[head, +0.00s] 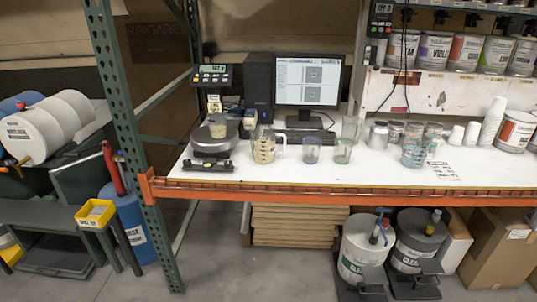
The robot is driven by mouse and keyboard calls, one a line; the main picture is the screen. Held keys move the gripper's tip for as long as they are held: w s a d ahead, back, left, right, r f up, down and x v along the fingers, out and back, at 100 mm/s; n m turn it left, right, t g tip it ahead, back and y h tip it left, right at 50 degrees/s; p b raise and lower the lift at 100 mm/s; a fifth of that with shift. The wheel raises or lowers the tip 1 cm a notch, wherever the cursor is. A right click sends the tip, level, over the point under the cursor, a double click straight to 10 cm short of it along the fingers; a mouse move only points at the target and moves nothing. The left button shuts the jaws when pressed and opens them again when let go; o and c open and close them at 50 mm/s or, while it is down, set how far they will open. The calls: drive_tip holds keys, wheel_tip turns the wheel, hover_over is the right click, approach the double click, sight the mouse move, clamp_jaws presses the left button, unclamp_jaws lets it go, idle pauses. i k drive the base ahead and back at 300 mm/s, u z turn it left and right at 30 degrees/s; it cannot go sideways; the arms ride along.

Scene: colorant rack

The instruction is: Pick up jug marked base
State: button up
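A clear jug (264,151) with a handle on its right stands upright near the front edge of the white bench top (230,177), in front of the monitor. It has yellowish markings too small to read, so I cannot tell if it says base. Two clear cups stand to its right, a bluish one (311,150) and a greenish one (343,151). A larger clear container (414,150) stands further right, its label unreadable. My gripper is not in view.
A scale (210,141) with a small cup (218,127) on it stands left of the jug. A green post (135,130) and an orange front beam (300,193) frame the bench. Pails (362,250) stand on the floor below; the floor at front left is clear.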

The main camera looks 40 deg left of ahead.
sight(268, 145)
drive_tip(key=z, duration=0.35)
drive_tip(key=k, duration=0.5)
drive_tip(key=u, duration=2.5)
drive_tip(key=i, duration=1)
drive_tip(key=k, duration=0.15)
drive_tip(key=u, duration=0.2)
